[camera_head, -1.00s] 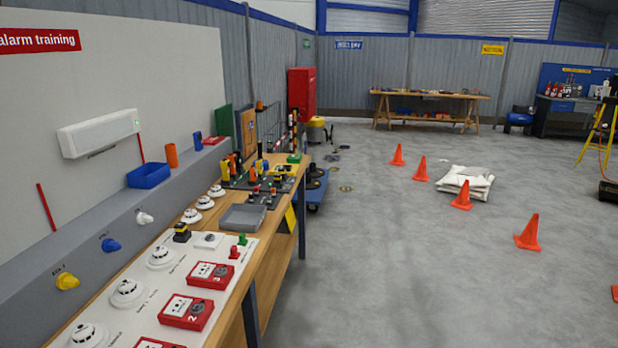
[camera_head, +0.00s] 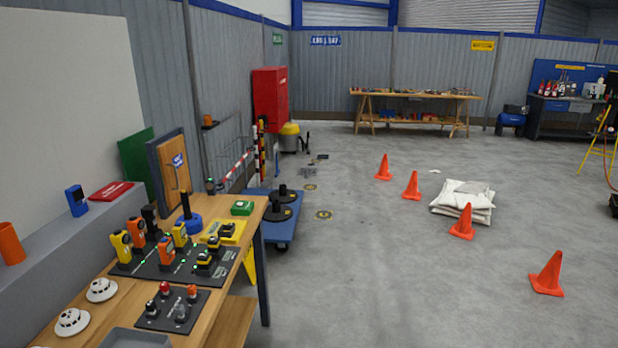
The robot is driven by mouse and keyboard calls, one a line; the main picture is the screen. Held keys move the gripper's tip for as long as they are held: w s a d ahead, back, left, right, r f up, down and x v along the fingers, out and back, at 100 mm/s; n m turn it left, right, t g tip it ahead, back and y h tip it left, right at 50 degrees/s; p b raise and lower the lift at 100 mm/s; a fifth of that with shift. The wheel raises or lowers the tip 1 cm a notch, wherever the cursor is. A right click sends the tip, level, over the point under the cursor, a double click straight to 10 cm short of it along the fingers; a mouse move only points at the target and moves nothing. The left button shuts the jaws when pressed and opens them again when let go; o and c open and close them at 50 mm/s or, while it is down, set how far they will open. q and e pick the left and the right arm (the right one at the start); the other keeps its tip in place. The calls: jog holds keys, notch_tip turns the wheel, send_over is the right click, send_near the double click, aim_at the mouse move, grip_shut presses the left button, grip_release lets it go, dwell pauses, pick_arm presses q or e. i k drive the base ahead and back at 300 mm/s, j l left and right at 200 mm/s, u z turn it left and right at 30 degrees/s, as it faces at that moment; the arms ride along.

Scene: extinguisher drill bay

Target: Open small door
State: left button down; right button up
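A small wooden door (camera_head: 175,172) stands upright in a dark blue-grey frame at the far left end of the wooden workbench (camera_head: 218,318). It has a small blue and white label on its upper half and looks shut in its frame. A thin grey, hook-like shape shows in front of it; I cannot tell if this is its handle. Neither of my grippers is in view.
Yellow and orange detectors stand on a black mat (camera_head: 180,266) on the bench. A blue cart (camera_head: 275,215) stands past the bench end. A red cabinet (camera_head: 270,98) is on the wall.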

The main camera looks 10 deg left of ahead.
aim_at(172, 153)
jog(key=i+l+u, duration=0.1)
jog(key=i+u, duration=0.2)
jog(key=i, duration=0.2)
jog(key=i+l+u, duration=0.25)
jog(key=i, duration=0.2)
jog(key=i+l+u, duration=0.3)
jog(key=i, duration=0.2)
jog(key=i+l+u, duration=0.2)
jog(key=u, duration=0.25)
jog(key=i+l+u, duration=0.3)
jog(key=u, duration=0.15)
jog(key=i+l+u, duration=0.25)
jog(key=u, duration=0.2)
jog(key=i+l+u, duration=0.1)
jog(key=l+u, duration=0.75)
jog(key=i+l+u, duration=0.15)
jog(key=l, duration=0.2)
jog(key=l+u, duration=0.15)
jog(key=l, duration=0.2)
jog(key=i+l+u, duration=0.15)
jog(key=l, duration=0.2)
